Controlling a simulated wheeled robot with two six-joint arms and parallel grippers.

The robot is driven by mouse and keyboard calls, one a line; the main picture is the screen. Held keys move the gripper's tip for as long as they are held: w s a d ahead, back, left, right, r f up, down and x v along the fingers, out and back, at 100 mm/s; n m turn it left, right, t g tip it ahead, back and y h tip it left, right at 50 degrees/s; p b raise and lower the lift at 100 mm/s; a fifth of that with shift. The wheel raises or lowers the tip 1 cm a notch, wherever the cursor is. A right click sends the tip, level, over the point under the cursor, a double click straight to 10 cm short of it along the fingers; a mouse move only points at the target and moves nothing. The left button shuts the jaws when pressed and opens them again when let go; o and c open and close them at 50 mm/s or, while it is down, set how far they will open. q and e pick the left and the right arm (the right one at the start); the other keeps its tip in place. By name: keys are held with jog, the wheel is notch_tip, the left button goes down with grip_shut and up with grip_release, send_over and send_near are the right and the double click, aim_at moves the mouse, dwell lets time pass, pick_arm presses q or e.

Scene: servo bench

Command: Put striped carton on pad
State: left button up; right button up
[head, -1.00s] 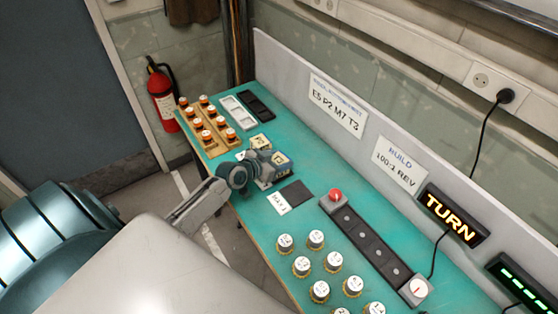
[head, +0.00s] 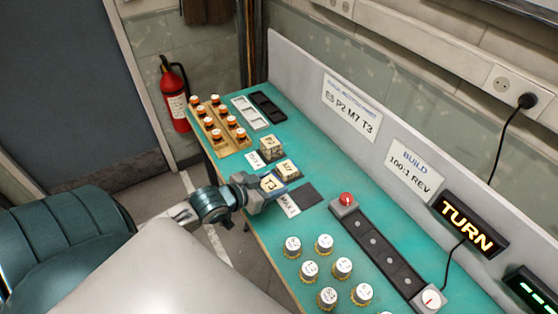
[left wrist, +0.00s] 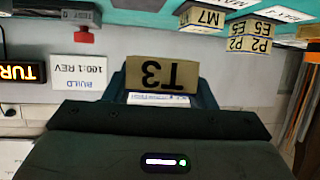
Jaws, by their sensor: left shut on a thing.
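My left gripper (head: 266,186) is shut on a tan carton marked T3 (head: 271,182). In the left wrist view the T3 carton (left wrist: 160,75) shows upside down between the blue fingers; no stripes can be made out on it. A dark flat pad (head: 308,195) lies bare on the teal bench, just right of the held carton, with a white MAX card (head: 288,205) beside it. A carton marked M7 (head: 288,168) stands behind the held one. A carton marked P2 and E5 (head: 271,147) stands farther back. My right gripper is out of view.
A red button (head: 347,199) on a dark strip (head: 375,243) is right of the pad. Several white-capped round pieces (head: 324,243) stand in front. An orange-capped rack (head: 218,128) and two trays (head: 250,112) are at the far end. A wall panel (head: 420,130) bounds the bench's right side.

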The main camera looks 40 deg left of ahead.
pick_arm(q)
jog(key=shift+s+d+r, duration=0.1)
jog(key=shift+s+d, duration=0.05)
jog(key=shift+s, duration=0.4)
jog(key=shift+s+d, duration=0.1)
jog(key=shift+s, duration=0.45)
jog(key=w+d+r+n+y+b, duration=0.2)
jog(key=w+d+r+y+b, duration=0.1)
jog(key=w+d+r, duration=0.5)
jog(key=w+d, duration=0.3)
jog(key=d, duration=0.1)
jog(key=shift+w+n, duration=0.25)
jog(key=shift+n, duration=0.15)
jog(key=shift+f, duration=0.1)
